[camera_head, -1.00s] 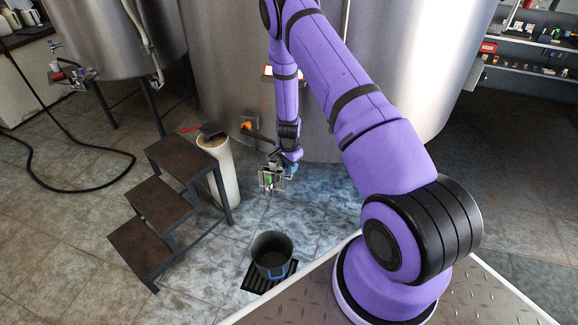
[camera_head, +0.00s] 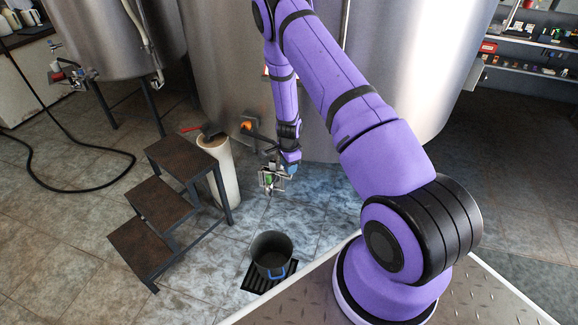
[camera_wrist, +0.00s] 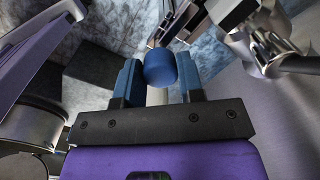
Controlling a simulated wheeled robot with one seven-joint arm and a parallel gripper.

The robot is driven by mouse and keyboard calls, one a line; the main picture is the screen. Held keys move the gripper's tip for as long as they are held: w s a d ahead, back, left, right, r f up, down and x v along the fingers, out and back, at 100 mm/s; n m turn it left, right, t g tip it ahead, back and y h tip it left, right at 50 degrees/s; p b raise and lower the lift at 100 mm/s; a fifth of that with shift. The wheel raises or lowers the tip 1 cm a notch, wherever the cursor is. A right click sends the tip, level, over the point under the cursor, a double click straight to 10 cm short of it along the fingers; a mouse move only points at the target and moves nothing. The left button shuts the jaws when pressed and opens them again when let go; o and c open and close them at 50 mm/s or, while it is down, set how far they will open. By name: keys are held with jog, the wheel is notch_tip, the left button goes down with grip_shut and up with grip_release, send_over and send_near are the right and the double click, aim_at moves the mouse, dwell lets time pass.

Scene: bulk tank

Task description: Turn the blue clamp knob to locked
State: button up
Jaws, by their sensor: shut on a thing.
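The blue clamp knob (camera_wrist: 160,67) is a short blue cylinder on a pale stem, between the two blue-padded fingers of my gripper (camera_wrist: 160,80) in the wrist view. My gripper is shut on it; a thin gap seems to show at the left finger. In the head view, my gripper (camera_head: 288,168) is low in front of the big tank, at a small metal fitting (camera_head: 268,181) with a green part. The knob cannot be made out there, and its marks are not readable.
The steel tank (camera_head: 230,60) rises behind my arm. Brown steps (camera_head: 165,203) and a pale cylinder (camera_head: 223,170) stand left of the fitting. The floor at right is clear.

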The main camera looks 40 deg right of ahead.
jog(key=o, duration=0.9)
notch_tip(320, 180, up, 11)
jog(key=shift+f, duration=0.1)
dwell(0.4)
